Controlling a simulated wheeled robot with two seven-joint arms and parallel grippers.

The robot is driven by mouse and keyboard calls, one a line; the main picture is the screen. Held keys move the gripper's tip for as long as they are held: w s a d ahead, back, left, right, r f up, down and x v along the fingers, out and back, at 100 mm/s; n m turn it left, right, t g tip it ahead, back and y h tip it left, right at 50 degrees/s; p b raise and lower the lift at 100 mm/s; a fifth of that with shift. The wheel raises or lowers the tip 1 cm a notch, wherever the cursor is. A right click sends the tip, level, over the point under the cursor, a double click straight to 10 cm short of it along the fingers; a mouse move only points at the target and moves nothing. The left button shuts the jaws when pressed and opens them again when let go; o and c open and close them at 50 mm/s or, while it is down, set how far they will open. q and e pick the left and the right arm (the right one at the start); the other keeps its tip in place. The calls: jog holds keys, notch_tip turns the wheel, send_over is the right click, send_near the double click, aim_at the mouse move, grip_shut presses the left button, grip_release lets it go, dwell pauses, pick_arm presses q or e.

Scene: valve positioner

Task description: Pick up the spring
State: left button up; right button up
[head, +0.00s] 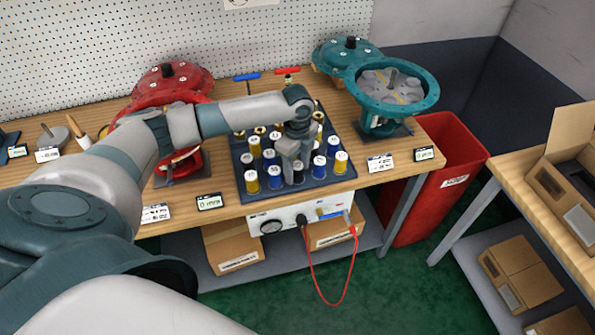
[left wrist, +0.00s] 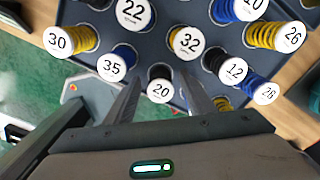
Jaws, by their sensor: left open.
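Several coil springs with numbered white caps stand upright in a dark blue tray (head: 323,183) on the bench. Their coils are yellow, blue or black. My left gripper (head: 290,174) points down over the front middle of the tray, hiding some springs. In the left wrist view its fingers (left wrist: 161,82) are open, with a black spring capped 20 (left wrist: 160,90) showing between them. Whether they touch it I cannot tell. Around it stand a blue spring capped 35 (left wrist: 112,67), a yellow one capped 32 (left wrist: 187,40) and a black one capped 12 (left wrist: 233,70).
A red valve actuator (head: 150,95) stands left of the tray, behind my left arm. A teal actuator with an open housing (head: 430,92) stands to the right. A white instrument box (head: 285,218) with a red cable sits below the tray. A red bin (head: 440,185) stands beside the bench.

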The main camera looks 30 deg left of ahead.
aim_at(298, 165)
pick_arm(q)
jog(key=shift+c, duration=0.3)
jog(key=c, duration=1.1)
jog(key=shift+w+r+b, duration=0.1)
jog(key=shift+r+b, duration=0.35)
jog(key=shift+r, duration=0.35)
notch_tip(298, 165, up, 2)
jog(key=shift+r+b, duration=0.25)
jog(key=shift+b, duration=0.35)
jog(key=s+d+r, duration=0.2)
jog(key=d, duration=0.1)
jog(key=s+d+r+b, duration=0.1)
jog(key=s+d+r, duration=0.1)
jog(key=s, duration=0.1)
jog(key=s+d+r+b, duration=0.1)
jog(key=s+d+r, duration=0.2)
jog(key=shift+d, duration=0.35)
